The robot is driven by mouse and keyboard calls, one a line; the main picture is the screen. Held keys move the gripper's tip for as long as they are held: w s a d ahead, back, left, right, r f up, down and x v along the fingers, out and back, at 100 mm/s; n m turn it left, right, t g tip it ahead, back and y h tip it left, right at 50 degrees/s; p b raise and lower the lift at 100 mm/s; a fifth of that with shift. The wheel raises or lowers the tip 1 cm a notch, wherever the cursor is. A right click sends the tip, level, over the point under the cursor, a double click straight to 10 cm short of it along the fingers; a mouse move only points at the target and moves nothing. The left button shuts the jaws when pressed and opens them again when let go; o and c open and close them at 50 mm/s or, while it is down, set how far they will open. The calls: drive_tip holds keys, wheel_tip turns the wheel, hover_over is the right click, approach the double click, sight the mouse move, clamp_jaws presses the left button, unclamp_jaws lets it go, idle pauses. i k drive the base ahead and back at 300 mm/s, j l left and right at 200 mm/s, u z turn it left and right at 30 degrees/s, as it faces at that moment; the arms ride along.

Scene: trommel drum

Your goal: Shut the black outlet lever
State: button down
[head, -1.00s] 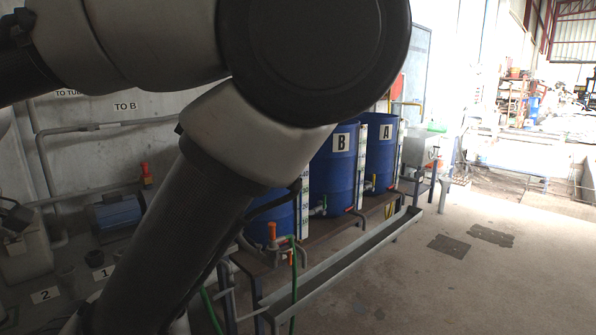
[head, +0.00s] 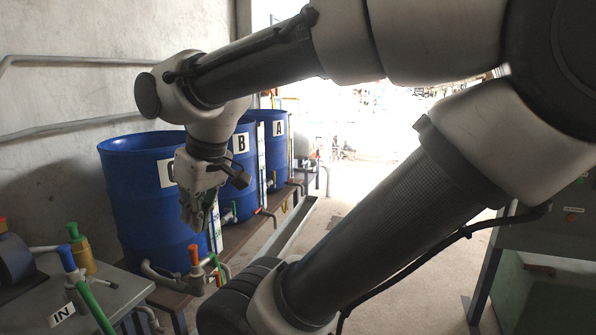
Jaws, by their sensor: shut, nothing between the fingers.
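My gripper (head: 200,222) hangs pointing down in front of the nearest blue drum (head: 140,200), whose letter label is partly covered by my wrist. Its fingers are shut and nothing shows between them. An orange-topped valve (head: 194,256) stands just below the fingertips in the picture, with a green handle (head: 212,258) and a red handle (head: 219,280) beside it. I cannot make out a black outlet lever; it may be hidden or too small to tell. Blue drums B (head: 243,165) and A (head: 276,150) stand farther back in the row.
A grey metal bench (head: 110,295) at lower left carries a blue-handled valve (head: 66,258), a yellow fitting with a green top (head: 80,250) and an IN label (head: 62,314). A long trough (head: 290,225) runs beside the drums. Floor is open to its right.

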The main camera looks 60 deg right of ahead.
sight(163, 272)
drive_tip(key=z, duration=1.1)
drive_tip(key=u, duration=0.3)
drive_tip(key=i+l+u, duration=0.15)
drive_tip(key=l+u, duration=0.15)
drive_tip(key=u, duration=0.15)
drive_tip(key=i+l+u, duration=0.15)
drive_tip(key=l+u, duration=0.15)
drive_tip(key=u, duration=0.15)
drive_tip(key=i+l, duration=0.15)
drive_tip(key=l, duration=0.15)
drive_tip(key=i+l+u, duration=0.1)
drive_tip(key=l, duration=0.25)
drive_tip(key=i+l, duration=0.25)
drive_tip(key=i+l+u, duration=0.1)
drive_tip(key=l, duration=0.3)
drive_tip(key=i+l+u, duration=0.1)
drive_tip(key=l, duration=0.25)
drive_tip(key=i+z, duration=0.1)
drive_tip(key=z, duration=0.3)
